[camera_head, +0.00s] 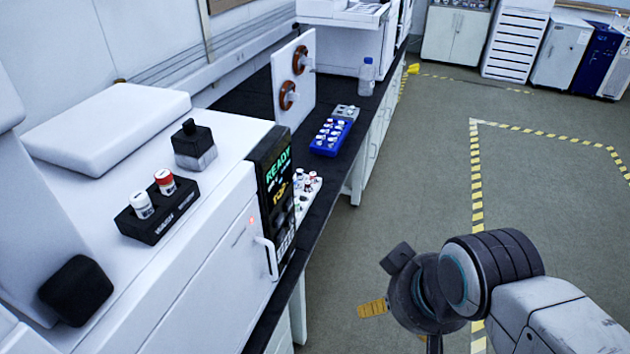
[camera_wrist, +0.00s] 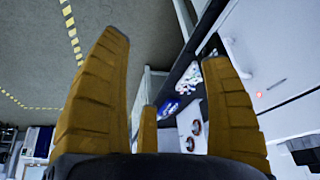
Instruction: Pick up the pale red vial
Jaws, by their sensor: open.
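I cannot single out a pale red vial for sure. Several small capped vials stand in a white tray (camera_head: 301,212) beside the instrument's dark display panel, some with reddish parts, partly hidden by the panel. A blue rack (camera_head: 325,149) farther along the black bench holds several white-capped vials; it also shows small in the wrist view (camera_wrist: 167,107). A red-capped vial (camera_head: 165,182) and a white-capped vial (camera_head: 142,206) stand in a black holder on top of the instrument. My gripper (camera_wrist: 165,50) is open and empty, over the floor to the right of the bench.
The white instrument (camera_head: 205,262) has a door handle (camera_head: 266,258) facing the aisle. A black-capped bottle (camera_head: 194,147) stands on it. A grey block (camera_head: 346,112), clear bottle (camera_head: 367,77) and upright white panel (camera_head: 293,80) stand on the bench.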

